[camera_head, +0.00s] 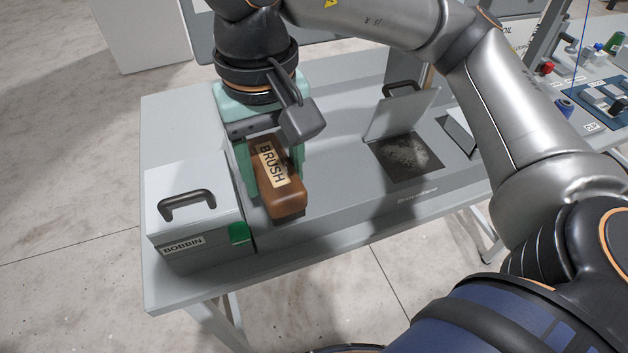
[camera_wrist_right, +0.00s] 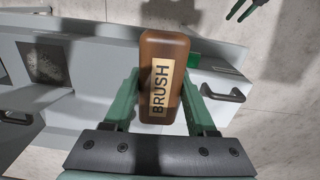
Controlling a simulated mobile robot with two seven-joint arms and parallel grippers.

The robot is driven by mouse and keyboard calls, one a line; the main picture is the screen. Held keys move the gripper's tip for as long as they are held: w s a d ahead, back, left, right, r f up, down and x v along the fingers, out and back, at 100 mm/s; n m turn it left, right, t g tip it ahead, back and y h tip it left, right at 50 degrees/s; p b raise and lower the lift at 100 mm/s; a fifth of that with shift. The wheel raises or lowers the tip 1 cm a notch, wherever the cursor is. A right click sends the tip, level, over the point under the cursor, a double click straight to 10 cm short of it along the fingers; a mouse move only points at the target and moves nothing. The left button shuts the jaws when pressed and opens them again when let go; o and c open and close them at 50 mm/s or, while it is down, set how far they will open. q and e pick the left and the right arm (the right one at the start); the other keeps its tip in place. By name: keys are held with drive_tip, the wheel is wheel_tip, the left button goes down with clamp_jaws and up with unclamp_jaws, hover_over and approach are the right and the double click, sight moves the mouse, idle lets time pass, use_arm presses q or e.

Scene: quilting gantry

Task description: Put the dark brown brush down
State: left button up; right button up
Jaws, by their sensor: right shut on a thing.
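The dark brown brush (camera_head: 287,201) carries a pale label reading BRUSH. My right gripper (camera_head: 262,185) is shut on it, with a green finger on either side. In the right wrist view the brush (camera_wrist_right: 164,55) sits between the two fingers (camera_wrist_right: 160,105), its far end pointing away from the wrist. The brush is over the grey table (camera_head: 330,225), just right of the bobbin box. I cannot tell whether its underside touches the table.
The grey BOBBIN box (camera_head: 190,230) with a black handle stands close left of the brush. An open hatch (camera_head: 400,115) with a dusty dark opening (camera_head: 408,157) lies to the right. The table's front strip is bare. Small items stand on a bench at far right.

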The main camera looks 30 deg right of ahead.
sight(293, 187)
drive_tip(key=shift+m, duration=0.3)
drive_tip(key=s+r, duration=0.1)
drive_tip(key=s+b, duration=0.1)
drive_tip(key=s, duration=0.1)
drive_tip(key=s+r, duration=0.1)
drive_tip(key=shift+s+a+r+b, duration=0.2)
drive_tip(key=shift+s+r+b, duration=0.05)
drive_tip(key=shift+r+b, duration=0.1)
drive_tip(key=shift+w+d, duration=0.15)
drive_tip(key=shift+d, duration=0.15)
drive_tip(key=w+d+f+b, duration=0.1)
drive_tip(key=w+d+f, duration=0.7)
drive_tip(key=shift+d, duration=0.1)
drive_tip(key=shift+w+d+f, duration=0.4)
drive_tip(key=shift+f, duration=0.15)
drive_tip(key=f, duration=0.3)
drive_tip(key=shift+w+d+f, duration=0.15)
drive_tip(key=shift+d+f, duration=0.05)
use_arm(q)
drive_tip(key=shift+w+d+f, duration=0.3)
drive_tip(key=shift+d+f, duration=0.15)
drive_tip(key=shift+f, duration=0.2)
drive_tip(key=shift+w+d+f, duration=0.3)
drive_tip(key=shift+d+f, duration=0.1)
drive_tip(key=shift+f, duration=0.2)
